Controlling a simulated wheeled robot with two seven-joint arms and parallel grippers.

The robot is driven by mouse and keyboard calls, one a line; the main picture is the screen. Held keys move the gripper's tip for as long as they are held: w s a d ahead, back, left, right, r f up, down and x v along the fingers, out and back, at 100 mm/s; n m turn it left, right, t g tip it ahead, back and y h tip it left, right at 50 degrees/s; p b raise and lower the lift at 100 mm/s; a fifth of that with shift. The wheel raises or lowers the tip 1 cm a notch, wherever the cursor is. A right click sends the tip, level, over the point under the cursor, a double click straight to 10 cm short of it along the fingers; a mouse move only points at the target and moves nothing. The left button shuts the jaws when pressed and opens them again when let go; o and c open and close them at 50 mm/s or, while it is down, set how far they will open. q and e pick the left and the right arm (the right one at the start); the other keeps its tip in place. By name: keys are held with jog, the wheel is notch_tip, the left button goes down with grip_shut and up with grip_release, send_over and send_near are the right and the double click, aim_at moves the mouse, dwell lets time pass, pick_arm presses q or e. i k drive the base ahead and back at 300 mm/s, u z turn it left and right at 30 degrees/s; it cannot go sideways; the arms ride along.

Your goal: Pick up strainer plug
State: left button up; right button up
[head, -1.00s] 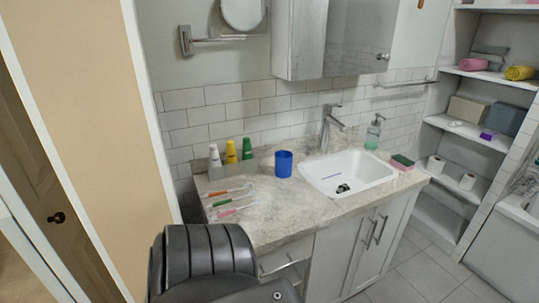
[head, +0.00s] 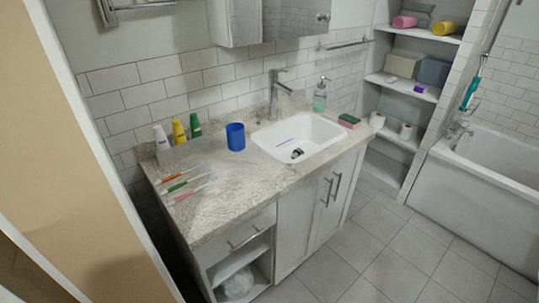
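A small dark strainer plug (head: 297,154) sits in the white sink basin (head: 275,133), on its floor near the front. It is small in the head view, so its details are hard to tell. A thin blue stick lies in the basin behind it. The chrome faucet (head: 278,95) stands behind the sink. Neither of my grippers shows in the head view.
A blue cup (head: 235,136) stands left of the sink, with toothbrushes (head: 187,185) and several tubes (head: 179,131) farther left. A soap dispenser (head: 320,96) and sponge (head: 349,121) are at right. Floor (head: 365,245) before the cabinet is clear.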

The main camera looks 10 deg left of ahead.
aim_at(294, 154)
jog(key=z, duration=1.25)
jog(key=i, duration=2.45)
jog(key=u, duration=2.35)
